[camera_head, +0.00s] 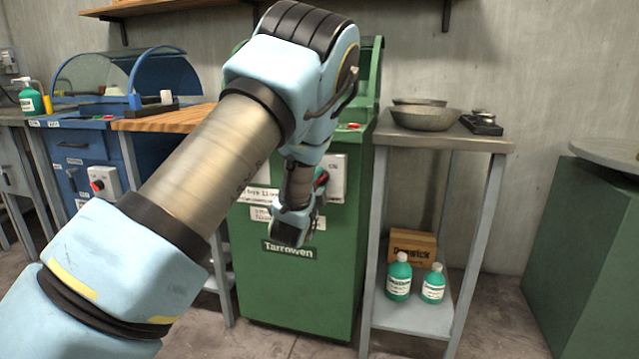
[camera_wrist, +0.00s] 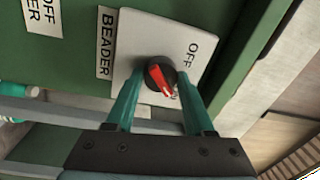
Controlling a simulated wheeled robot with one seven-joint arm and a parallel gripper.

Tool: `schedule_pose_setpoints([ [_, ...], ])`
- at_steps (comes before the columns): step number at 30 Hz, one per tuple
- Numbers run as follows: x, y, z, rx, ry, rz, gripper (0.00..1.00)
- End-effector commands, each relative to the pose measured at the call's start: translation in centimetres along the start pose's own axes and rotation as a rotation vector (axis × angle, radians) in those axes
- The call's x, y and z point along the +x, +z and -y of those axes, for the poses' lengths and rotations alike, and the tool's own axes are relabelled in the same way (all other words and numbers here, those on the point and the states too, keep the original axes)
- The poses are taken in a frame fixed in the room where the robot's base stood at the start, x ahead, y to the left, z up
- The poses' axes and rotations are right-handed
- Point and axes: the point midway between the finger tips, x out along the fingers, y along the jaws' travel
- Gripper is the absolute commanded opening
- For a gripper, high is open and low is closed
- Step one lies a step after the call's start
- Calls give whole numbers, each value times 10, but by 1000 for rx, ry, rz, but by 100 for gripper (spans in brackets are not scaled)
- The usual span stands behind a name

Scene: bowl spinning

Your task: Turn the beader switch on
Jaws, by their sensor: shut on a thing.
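The beader switch is a round black knob with a red bar (camera_wrist: 160,76), on a pale plate (camera_wrist: 137,43) marked OFF, beside a BEADER label (camera_wrist: 105,42). The bar slants, its lower end toward partly hidden lettering near the right finger, away from OFF. My gripper (camera_wrist: 158,88) has its teal fingers on either side of the knob and is shut on it. In the head view the plate (camera_head: 337,178) is on the front of the green Tarrowen machine (camera_head: 300,290). There my wrist mostly hides the knob and fingers.
Right of the machine is a metal stand (camera_head: 470,140) with bowls (camera_head: 425,116) on top and green bottles (camera_head: 398,278) on its lower shelf. A blue machine (camera_head: 80,150) is at left. A green pedestal (camera_head: 590,230) is at far right. Floor between stand and pedestal is clear.

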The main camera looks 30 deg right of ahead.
Motion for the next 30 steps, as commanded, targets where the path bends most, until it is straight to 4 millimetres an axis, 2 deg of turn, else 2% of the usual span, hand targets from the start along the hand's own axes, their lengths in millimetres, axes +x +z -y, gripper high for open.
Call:
schedule_pose_setpoints([
  [2,0,0,-1,1,1,0,0],
  [3,0,0,-1,1,1,0,57],
  [10,0,0,0,0,1,0,83],
  [20,-4,0,0,-1,1,0,83],
  [23,-16,0,-1,-1,3,1,83],
  [30,-63,0,-1,-1,3,1,83],
])
